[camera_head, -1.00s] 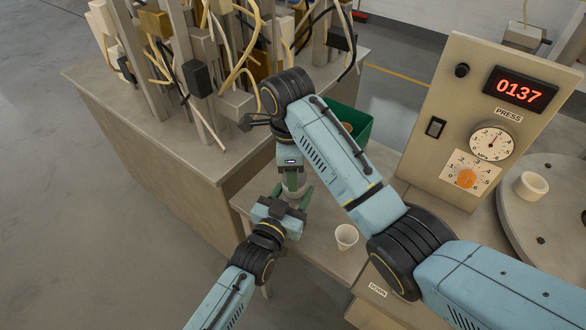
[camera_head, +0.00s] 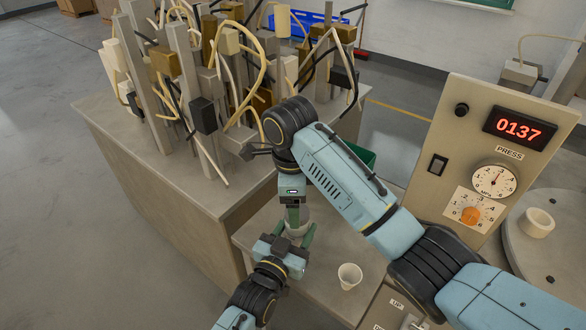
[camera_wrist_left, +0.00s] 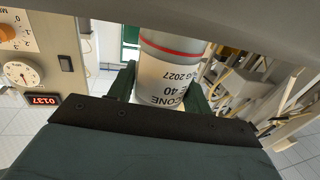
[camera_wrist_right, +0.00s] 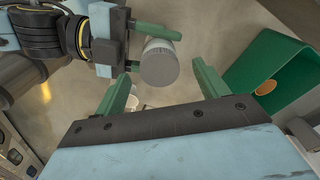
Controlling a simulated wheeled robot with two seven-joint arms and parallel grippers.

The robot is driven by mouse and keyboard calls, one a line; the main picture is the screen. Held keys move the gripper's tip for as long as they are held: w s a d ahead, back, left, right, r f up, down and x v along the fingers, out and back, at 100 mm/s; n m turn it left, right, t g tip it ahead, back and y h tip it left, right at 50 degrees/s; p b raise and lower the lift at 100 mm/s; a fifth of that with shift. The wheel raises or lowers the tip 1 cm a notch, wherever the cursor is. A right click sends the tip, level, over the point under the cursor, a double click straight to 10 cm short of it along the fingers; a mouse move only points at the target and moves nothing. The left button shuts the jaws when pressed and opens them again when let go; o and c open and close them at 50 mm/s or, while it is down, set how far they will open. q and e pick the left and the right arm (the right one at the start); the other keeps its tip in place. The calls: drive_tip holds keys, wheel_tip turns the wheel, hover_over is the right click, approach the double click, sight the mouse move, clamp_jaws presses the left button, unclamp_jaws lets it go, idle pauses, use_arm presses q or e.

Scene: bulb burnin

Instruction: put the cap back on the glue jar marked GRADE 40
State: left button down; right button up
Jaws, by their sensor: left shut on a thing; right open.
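The glue jar (camera_wrist_left: 168,82) is white with a red band, and its upside-down label partly reads "CONE", "E 40" and "2027" in the left wrist view. My left gripper (camera_head: 294,231) is shut around its sides. In the right wrist view a grey round top with a ridged rim (camera_wrist_right: 158,66) faces me at the jar's end; it looks like the cap, but I cannot tell how it is seated. My right gripper (camera_wrist_right: 163,85) is open and empty, above the jar, with the top framed between its fingers. In the head view the jar is mostly hidden.
A white cup (camera_head: 349,276) stands on the low bench (camera_head: 325,283). A green bin (camera_wrist_right: 243,80) holding an orange-brown disc (camera_wrist_right: 265,87) is beside my right gripper. The press panel (camera_head: 452,160) stands right, the cluttered grey bench (camera_head: 150,150) left.

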wheel_tip(320, 180, up, 10)
drive_tip(key=shift+a, duration=0.2)
idle(0.3)
use_arm(q)
drive_tip(key=c, duration=0.6)
unclamp_jaws()
drive_tip(key=shift+o, duration=0.2)
drive_tip(key=v, duration=1.3)
drive_tip(key=shift+s+p, duration=0.2)
drive_tip(key=shift+p, duration=0.15)
use_arm(e)
drive_tip(key=shift+r, duration=0.4)
